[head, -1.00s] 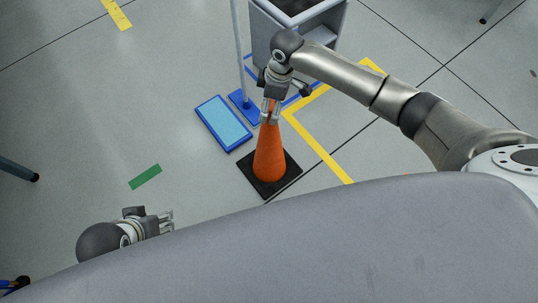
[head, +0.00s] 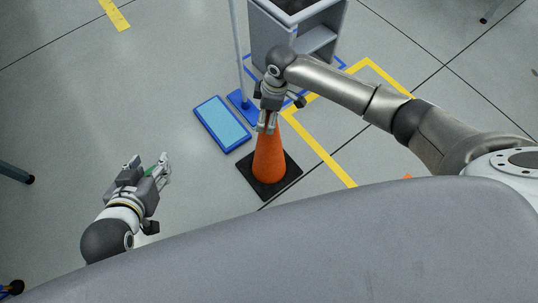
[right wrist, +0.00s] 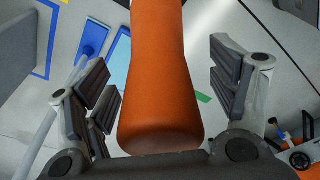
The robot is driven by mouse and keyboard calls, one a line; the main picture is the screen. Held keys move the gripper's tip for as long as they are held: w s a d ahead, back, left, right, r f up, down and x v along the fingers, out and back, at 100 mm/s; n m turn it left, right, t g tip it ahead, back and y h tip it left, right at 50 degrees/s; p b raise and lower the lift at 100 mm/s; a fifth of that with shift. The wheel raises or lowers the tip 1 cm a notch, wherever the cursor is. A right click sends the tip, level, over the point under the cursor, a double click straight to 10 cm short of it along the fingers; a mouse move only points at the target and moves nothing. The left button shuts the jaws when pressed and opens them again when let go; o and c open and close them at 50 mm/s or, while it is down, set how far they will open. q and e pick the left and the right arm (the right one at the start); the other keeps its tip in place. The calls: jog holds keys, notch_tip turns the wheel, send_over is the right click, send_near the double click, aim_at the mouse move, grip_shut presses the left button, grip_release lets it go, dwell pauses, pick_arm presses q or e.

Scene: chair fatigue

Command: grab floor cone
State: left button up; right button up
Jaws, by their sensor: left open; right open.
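The orange floor cone (head: 269,158) with a black square base (head: 286,183) stands upright on the floor near the middle of the head view. My right gripper (head: 266,126) is at the top of the cone and hides its tip. In the right wrist view the cone (right wrist: 160,75) lies between the open fingers of my right gripper (right wrist: 165,95), with a gap visible on both sides. My left gripper (head: 161,166) is open and empty, to the left of the cone and apart from it.
A blue-framed panel (head: 222,124) lies on the floor left of the cone. A thin pole (head: 238,50) on a blue base and a grey bin-like cabinet (head: 296,30) stand behind. Yellow floor tape (head: 318,148) runs right of the cone. Floor at left is mostly clear.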

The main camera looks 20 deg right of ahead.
grip_shut()
jog(key=shift+r, duration=0.1)
dwell(0.5)
